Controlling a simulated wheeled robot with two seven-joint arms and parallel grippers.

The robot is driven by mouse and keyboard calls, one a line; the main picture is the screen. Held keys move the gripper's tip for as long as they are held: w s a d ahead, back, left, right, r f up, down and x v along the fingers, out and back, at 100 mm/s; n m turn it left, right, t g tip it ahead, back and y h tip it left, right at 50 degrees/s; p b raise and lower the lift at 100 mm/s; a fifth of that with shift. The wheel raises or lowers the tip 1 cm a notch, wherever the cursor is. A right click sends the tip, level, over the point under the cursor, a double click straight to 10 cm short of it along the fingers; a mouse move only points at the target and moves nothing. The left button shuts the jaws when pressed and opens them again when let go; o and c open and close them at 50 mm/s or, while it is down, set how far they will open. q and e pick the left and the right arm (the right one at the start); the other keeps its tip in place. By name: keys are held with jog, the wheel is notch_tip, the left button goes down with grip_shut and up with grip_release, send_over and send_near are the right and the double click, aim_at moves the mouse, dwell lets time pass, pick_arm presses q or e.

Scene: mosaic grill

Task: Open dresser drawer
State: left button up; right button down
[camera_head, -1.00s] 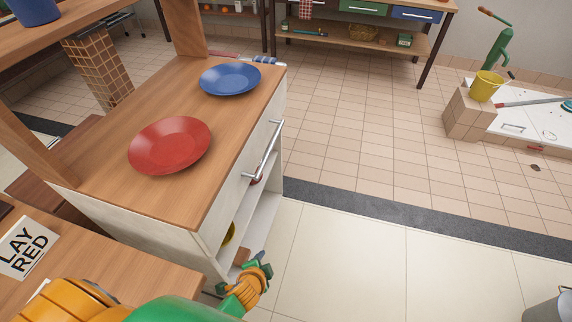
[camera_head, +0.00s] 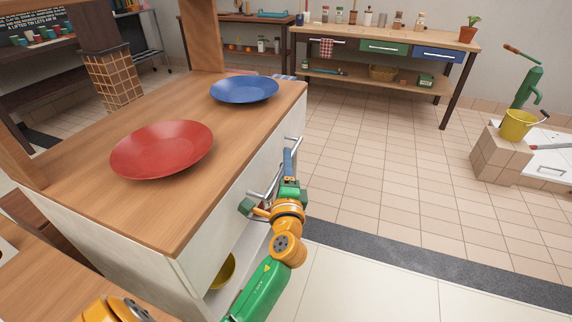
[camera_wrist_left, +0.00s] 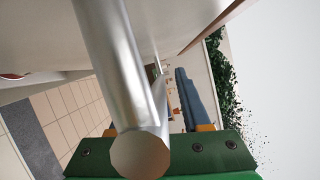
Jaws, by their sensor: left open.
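The dresser is a white cabinet (camera_head: 185,262) with a wooden top, at the left and centre of the head view. Its drawer front (camera_head: 234,200) looks closed and carries a long silver bar handle (camera_head: 294,140). My left gripper (camera_head: 268,182) is open at the handle, its fingers spread near the bar. The arm hides part of the handle. In the left wrist view the bar (camera_wrist_left: 112,62) passes close in front of the camera, with one blue finger (camera_wrist_left: 196,98) to its right. The other finger is mostly hidden, so contact is unclear. My right gripper is out of view.
A red plate (camera_head: 162,149) and a blue plate (camera_head: 245,89) rest on the dresser top. A yellow bowl (camera_head: 223,271) sits on the open shelf below the drawer. The tiled floor (camera_head: 380,165) to the right is clear; a workbench (camera_head: 440,37) stands at the back.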

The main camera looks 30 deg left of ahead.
pick_arm(q)
grip_shut()
jog(key=shift+d, duration=0.1)
dwell(1.2)
